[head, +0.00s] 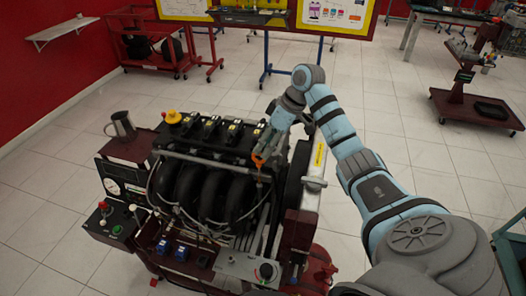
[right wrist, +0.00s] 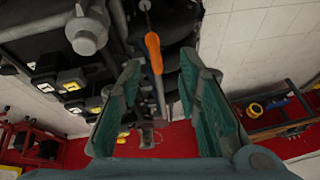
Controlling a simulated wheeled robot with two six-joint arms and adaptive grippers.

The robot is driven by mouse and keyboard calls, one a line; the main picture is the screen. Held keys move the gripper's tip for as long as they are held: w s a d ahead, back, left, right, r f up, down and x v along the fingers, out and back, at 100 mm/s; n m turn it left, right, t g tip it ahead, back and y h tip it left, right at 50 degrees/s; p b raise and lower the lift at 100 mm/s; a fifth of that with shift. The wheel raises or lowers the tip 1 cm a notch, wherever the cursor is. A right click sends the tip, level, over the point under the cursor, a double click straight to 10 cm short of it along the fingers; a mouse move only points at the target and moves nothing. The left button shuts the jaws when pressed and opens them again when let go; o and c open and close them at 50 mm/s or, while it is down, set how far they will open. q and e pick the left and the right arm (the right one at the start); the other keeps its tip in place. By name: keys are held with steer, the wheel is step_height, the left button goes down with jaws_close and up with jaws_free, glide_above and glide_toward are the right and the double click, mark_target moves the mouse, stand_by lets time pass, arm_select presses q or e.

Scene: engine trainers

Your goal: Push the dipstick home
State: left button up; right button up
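The dipstick shows as an orange handle (head: 258,160) at the right front of the black engine (head: 205,165). In the right wrist view the orange handle (right wrist: 153,48) has a thin dark rod at its upper end. My right gripper (head: 266,148) is at the handle, pointing down toward it. In the right wrist view its two green-padded fingers (right wrist: 160,68) are wide apart, with the handle between their tips in the picture and clear space on both sides. I cannot tell how far the dipstick is seated. My left gripper is not in view.
The engine stands on a dark red trainer frame with gauges and a control box (head: 113,222). A metal jug (head: 121,125) stands on its left shelf. A silver radiator edge (head: 314,175) rises right of the dipstick. Tiled floor (head: 55,215) is free at the left.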

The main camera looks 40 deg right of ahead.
steer(key=w+f, duration=0.2)
steer(key=shift+w+a+f, duration=0.1)
steer(key=shift+a+f, duration=0.25)
steer(key=shift+s+r, duration=0.15)
steer(key=shift+s, duration=0.15)
steer(key=shift+s+r, duration=0.1)
steer(key=shift+s, duration=0.05)
steer(key=c, duration=0.4)
jaws_close()
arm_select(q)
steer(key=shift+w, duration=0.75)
